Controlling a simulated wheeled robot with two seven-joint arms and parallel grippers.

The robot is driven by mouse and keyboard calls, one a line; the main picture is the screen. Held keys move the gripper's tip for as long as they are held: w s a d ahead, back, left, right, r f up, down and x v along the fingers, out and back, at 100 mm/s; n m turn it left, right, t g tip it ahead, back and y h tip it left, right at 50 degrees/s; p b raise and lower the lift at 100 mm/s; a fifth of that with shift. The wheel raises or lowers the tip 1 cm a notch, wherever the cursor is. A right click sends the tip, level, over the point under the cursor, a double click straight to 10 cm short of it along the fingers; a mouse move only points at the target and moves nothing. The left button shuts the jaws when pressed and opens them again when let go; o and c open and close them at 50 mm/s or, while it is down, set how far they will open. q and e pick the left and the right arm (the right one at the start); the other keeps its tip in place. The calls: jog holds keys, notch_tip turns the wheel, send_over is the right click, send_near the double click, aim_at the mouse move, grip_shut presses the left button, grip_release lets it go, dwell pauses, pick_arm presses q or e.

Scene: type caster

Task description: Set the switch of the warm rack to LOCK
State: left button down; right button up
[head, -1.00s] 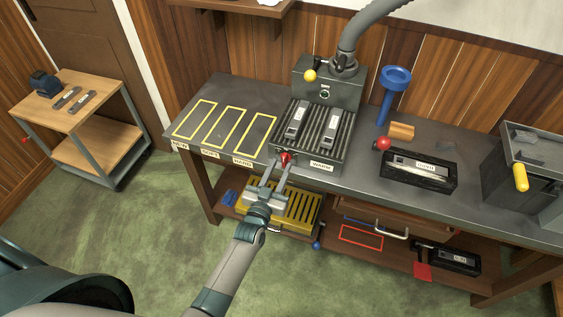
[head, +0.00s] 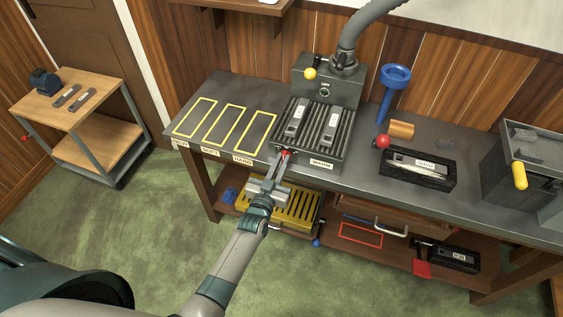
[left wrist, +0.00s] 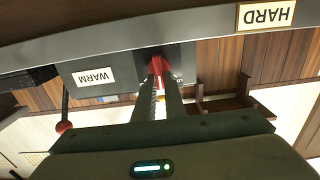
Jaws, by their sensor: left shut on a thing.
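The warm rack (head: 336,144) is a dark ribbed block on the bench with two metal pieces lying on it. Its WARM label (head: 321,163) is on the front face and also shows in the left wrist view (left wrist: 93,77). A red switch (head: 286,153) sits at the left of the rack's front; the left wrist view shows the red part (left wrist: 157,68) between my fingertips. My left gripper (head: 284,160) is shut on the switch. The fingers hide part of it, and the lettering beside it is too covered to read. My right gripper is not in view.
Yellow outlined spaces (head: 228,124) lie left of the rack. A red-knobbed lever (head: 383,142) stands at its right, near a dark box (head: 418,168). A yellow slatted crate (head: 297,208) is on the shelf below. The floor in front is clear.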

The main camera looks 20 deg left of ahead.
pick_arm(q)
jog(key=shift+n, duration=0.4)
jog(key=n+b, duration=0.1)
jog(key=n, duration=0.5)
jog(key=a+n+b, duration=0.1)
jog(key=n, duration=0.3)
jog(key=shift+f+b, duration=0.3)
jog(key=c, duration=1.8)
grip_release()
jog(key=shift+s, duration=0.15)
